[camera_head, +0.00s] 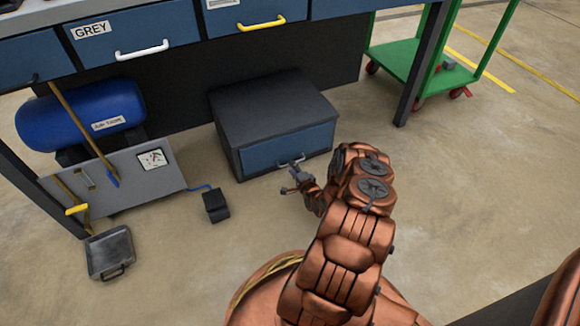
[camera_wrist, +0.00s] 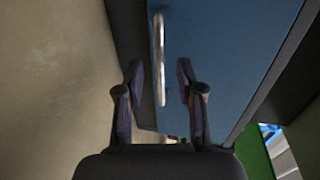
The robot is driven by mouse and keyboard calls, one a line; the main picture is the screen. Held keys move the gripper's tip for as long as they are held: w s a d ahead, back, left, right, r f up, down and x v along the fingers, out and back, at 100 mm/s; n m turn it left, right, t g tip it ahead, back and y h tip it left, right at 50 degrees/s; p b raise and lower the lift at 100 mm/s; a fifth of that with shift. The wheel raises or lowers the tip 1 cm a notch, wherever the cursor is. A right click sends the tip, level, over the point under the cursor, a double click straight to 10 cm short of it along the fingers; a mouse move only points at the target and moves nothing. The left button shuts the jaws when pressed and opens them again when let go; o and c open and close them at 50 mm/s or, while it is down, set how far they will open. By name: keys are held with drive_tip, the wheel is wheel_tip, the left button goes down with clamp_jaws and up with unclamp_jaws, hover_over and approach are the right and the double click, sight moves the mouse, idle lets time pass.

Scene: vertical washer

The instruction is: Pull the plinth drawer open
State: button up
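The plinth drawer (camera_head: 262,152) is a blue front in a low black cabinet (camera_head: 270,100) on the floor. Its front looks flush with the cabinet. A light metal bar handle (camera_head: 291,160) sits on it. My gripper (camera_head: 297,179) is right in front of the handle, and my arm reaches in from the lower right. In the wrist view the blue drawer front (camera_wrist: 215,55) fills the right side. There my gripper (camera_wrist: 158,68) is open, with one finger on each side of the handle (camera_wrist: 158,30). Neither finger visibly touches it; depth is hard to tell.
A workbench with blue drawers (camera_head: 135,35) overhangs behind the cabinet. At left are a blue air tank (camera_head: 80,112), a grey panel (camera_head: 125,178), a small black box (camera_head: 216,206) and a grey pan (camera_head: 109,252). A green cart (camera_head: 400,60) stands at upper right. Floor right of the cabinet is clear.

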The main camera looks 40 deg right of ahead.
drive_tip(key=shift+b+x, duration=0.4)
drive_tip(key=shift+x, duration=1.3)
clamp_jaws()
